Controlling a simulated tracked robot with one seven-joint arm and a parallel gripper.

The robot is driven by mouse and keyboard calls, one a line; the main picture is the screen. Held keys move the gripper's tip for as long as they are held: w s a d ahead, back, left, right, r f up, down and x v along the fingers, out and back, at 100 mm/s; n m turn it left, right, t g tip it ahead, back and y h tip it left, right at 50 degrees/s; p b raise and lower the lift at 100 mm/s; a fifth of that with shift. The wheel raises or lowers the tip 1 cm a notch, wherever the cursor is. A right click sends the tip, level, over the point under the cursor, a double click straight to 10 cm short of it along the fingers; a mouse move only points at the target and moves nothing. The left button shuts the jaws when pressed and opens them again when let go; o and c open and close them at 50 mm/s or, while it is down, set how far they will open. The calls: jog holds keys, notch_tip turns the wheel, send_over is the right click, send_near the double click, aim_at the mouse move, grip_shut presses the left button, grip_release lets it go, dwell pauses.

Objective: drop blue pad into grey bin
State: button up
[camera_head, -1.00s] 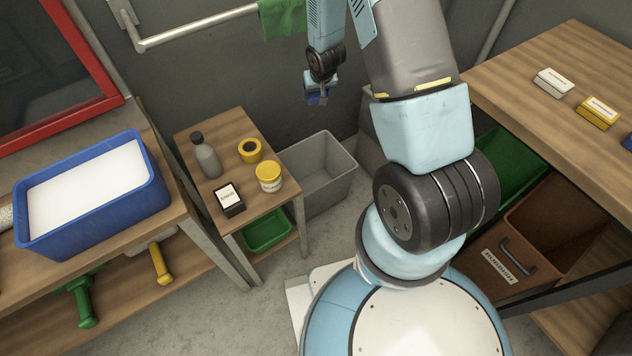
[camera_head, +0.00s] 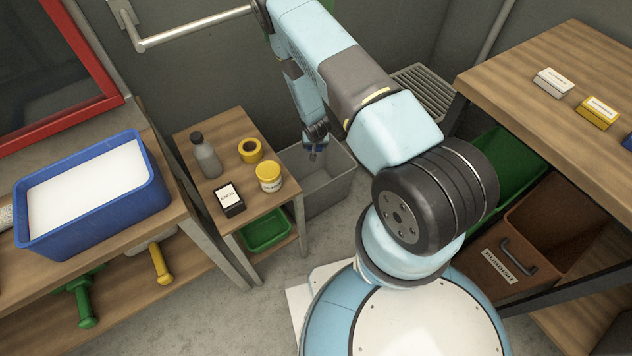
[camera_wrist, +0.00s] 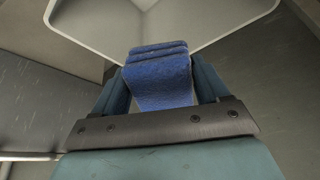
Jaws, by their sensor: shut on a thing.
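The blue pad (camera_wrist: 160,78) is held between the fingers of my gripper (camera_wrist: 160,92) in the wrist view. In the head view my gripper (camera_head: 312,152) points down over the grey bin (camera_head: 335,190), which stands on the floor right of the small wooden table. The pad is small and mostly hidden there. In the wrist view the pale rim and inside of the bin (camera_wrist: 100,20) lie beyond the pad. I cannot tell whether the pad is below the bin's rim.
The small table (camera_head: 232,140) holds a grey bottle (camera_head: 207,158), yellow tape (camera_head: 250,151), a yellow-lidded jar (camera_head: 269,177) and a black box (camera_head: 229,200). A brown rubbish bin (camera_head: 505,265) and a green bin (camera_head: 505,165) stand right. A wall rail (camera_head: 195,30) runs behind.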

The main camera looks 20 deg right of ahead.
jog(key=shift+s+d+f, duration=0.1)
jog(key=shift+s+f, duration=0.05)
jog(key=shift+f, duration=0.5)
jog(key=shift+s+f, duration=0.15)
jog(key=shift+f, duration=3.35)
jog(key=o, duration=1)
jog(key=shift+o, duration=0.2)
jog(key=v, duration=1.3)
jog(key=shift+r, duration=0.35)
jog(key=shift+s, duration=0.1)
